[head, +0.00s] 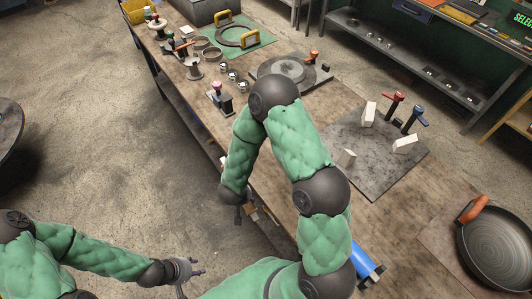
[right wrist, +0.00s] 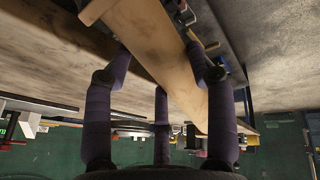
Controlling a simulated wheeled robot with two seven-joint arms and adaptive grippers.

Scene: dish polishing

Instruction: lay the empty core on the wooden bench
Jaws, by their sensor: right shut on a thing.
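My right gripper (head: 240,205) hangs at the bench's left edge, low beside it, at the end of the bent arm that crosses the wooden bench (head: 400,225). I cannot pick out the empty core for certain. A pale spool-like piece (head: 194,70) stands on the far part of the bench. My left gripper (head: 190,275) is open and empty over the floor at the lower left.
A dark plate with white blocks (head: 369,113) and red and blue handled tools lies right of my arm. A round grey disc (head: 287,73) lies farther back. A pan (head: 500,245) sits at the right. A blue roll (head: 365,264) lies near my right arm. Bare wood shows between plate and pan.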

